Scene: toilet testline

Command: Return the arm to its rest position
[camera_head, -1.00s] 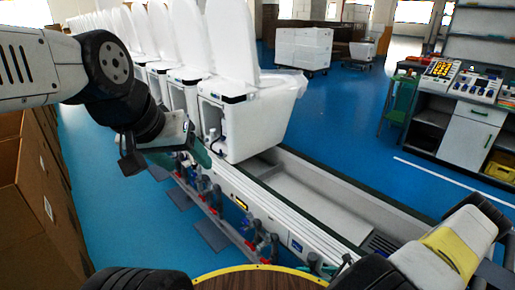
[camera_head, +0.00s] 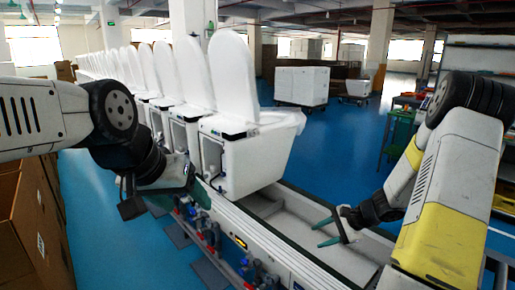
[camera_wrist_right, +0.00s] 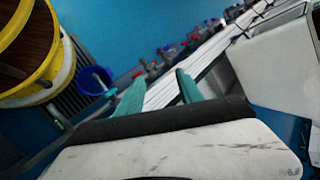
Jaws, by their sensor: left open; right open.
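My left arm comes in from the left in the head view. My left gripper (camera_head: 160,196) hangs beside the nearest white toilet (camera_head: 236,155), and the arm hides part of its fingers. My right arm, white with yellow panels, stands at the right. My right gripper (camera_head: 325,232) has green fingers that are spread apart and empty, over the conveyor trough. In the right wrist view the two green fingers of the right gripper (camera_wrist_right: 158,92) are apart with nothing between them.
A row of toilets with raised lids runs back along the conveyor line (camera_head: 300,235). Valves and pipes line its near side. Cardboard boxes (camera_head: 30,225) stand at the left. A white cart (camera_head: 302,86) stands far back. Blue floor (camera_head: 335,160) is clear beyond the line.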

